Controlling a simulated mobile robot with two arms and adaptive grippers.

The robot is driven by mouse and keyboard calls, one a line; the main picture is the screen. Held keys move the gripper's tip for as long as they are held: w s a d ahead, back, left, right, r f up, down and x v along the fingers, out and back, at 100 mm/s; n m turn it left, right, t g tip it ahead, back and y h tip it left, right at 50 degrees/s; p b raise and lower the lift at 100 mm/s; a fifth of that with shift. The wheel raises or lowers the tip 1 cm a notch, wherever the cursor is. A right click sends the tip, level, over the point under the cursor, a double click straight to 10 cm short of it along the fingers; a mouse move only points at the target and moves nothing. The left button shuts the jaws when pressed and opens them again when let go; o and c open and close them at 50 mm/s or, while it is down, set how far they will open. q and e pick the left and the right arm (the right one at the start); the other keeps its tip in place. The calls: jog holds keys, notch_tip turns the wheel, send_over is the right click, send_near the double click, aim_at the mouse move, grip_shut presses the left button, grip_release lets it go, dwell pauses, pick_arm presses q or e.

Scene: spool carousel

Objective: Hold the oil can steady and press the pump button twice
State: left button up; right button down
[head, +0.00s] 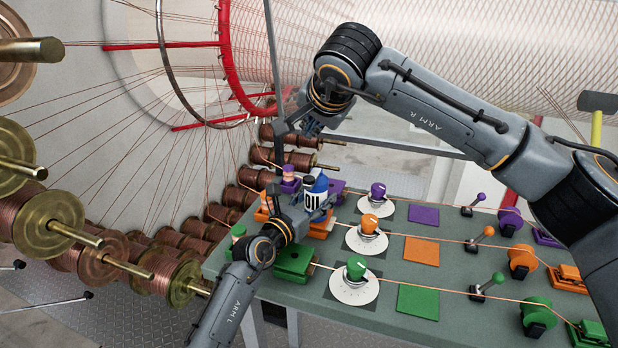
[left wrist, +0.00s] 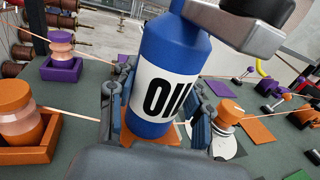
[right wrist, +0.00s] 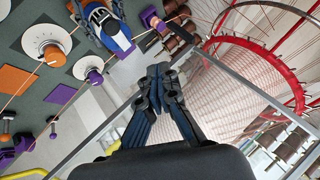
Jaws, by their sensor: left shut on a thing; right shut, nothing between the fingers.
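The oil can (head: 318,187) is blue with a white label reading OIL, and stands over the orange row at the table's left end. My left gripper (head: 300,207) is shut on its body. In the left wrist view, the fingers (left wrist: 163,125) clasp the can (left wrist: 178,55) from both sides, low on the label. My right gripper (head: 287,133) is shut and empty, above and apart from the can. In the right wrist view, its fingertips (right wrist: 160,75) are together, with the can (right wrist: 118,42) at upper left.
The green-grey table (head: 385,270) carries purple, orange and green rows of dials, squares and levers, with wires strung along them. Copper spools (head: 48,218) crowd the left. A grey metal frame (right wrist: 105,130) and a red ring (right wrist: 225,35) stand near my right gripper.

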aim_at(311, 180)
notch_tip(311, 180, down, 7)
jog(key=shift+f, duration=0.2)
jog(key=shift+f, duration=0.15)
dwell(1.5)
jog(key=shift+f, duration=0.3)
jog(key=shift+f, duration=0.65)
dwell(0.8)
jog(key=shift+r, duration=1.05)
jog(key=shift+r, duration=2.5)
jog(key=shift+r, duration=0.1)
